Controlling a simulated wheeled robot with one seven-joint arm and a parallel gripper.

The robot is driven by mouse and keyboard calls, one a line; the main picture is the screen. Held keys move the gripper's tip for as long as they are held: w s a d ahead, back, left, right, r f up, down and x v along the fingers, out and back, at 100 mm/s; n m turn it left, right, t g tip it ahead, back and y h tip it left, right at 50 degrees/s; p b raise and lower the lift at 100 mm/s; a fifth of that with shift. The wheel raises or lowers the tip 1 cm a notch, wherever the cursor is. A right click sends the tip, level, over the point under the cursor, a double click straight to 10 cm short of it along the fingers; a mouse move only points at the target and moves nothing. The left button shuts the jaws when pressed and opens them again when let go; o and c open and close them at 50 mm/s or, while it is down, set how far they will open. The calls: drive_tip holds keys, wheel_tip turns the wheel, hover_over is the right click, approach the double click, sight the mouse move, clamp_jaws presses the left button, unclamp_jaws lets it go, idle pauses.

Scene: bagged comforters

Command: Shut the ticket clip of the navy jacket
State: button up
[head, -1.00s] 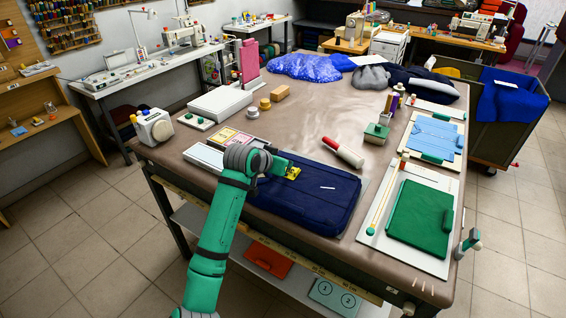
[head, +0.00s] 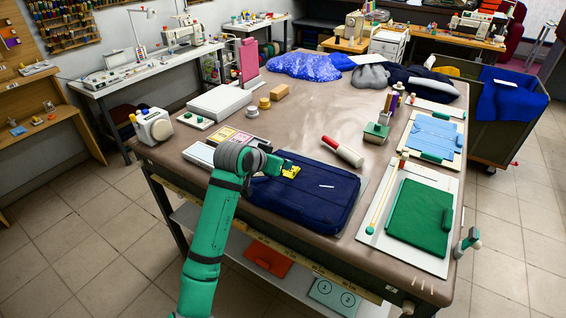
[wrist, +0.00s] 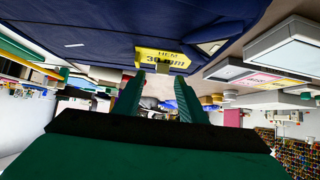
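The navy jacket (head: 315,200) lies folded flat on the table, with a small white strip on it. Its yellow ticket (head: 290,170) sits at the jacket's upper left edge. In the wrist view the ticket (wrist: 165,58) reads "HEM 30 mm", upside down against the navy cloth (wrist: 110,30). A small olive piece at the ticket's edge (wrist: 162,67) may be the clip; whether it is open or shut I cannot tell. My gripper (wrist: 160,78) is open, its two green fingers apart and pointing at the ticket, with nothing seen between them. In the head view my gripper (head: 275,167) is beside the ticket, its fingertips partly hidden.
A red-and-white roller (head: 342,151) lies behind the jacket. A green folded garment (head: 420,218) on a white board is to the right, a light blue one (head: 435,135) behind it. Ticket trays (head: 236,138) stand left of the jacket. The table's middle is mostly clear.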

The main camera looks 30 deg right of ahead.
drive_tip(key=v, duration=0.7)
idle(0.3)
